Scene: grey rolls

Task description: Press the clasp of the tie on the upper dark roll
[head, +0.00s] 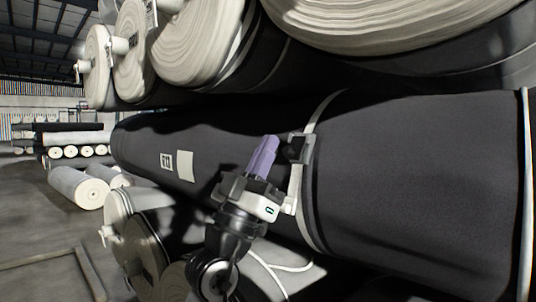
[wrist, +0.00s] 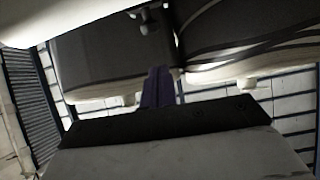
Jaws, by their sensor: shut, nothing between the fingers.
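The upper dark roll (head: 420,190) lies across the middle of the head view. A pale tie (head: 318,108) runs around it. A dark block that looks like its clasp (head: 300,148) sits on the tie, with a pale bar below it. My gripper (head: 268,143) is shut and empty, its purple fingers pointing up just left of the block. I cannot tell whether they touch it. In the wrist view the purple fingers (wrist: 157,88) stand together at the centre, with dark surfaces beyond them; I cannot make out the clasp there for sure.
Pale rolls (head: 200,45) rest above the dark roll, and more rolls (head: 140,245) lie below it, close to my arm. A pale label (head: 186,166) is on the dark roll to the left. Open floor (head: 35,220) shows at the far left, with other rolls (head: 78,188) further back.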

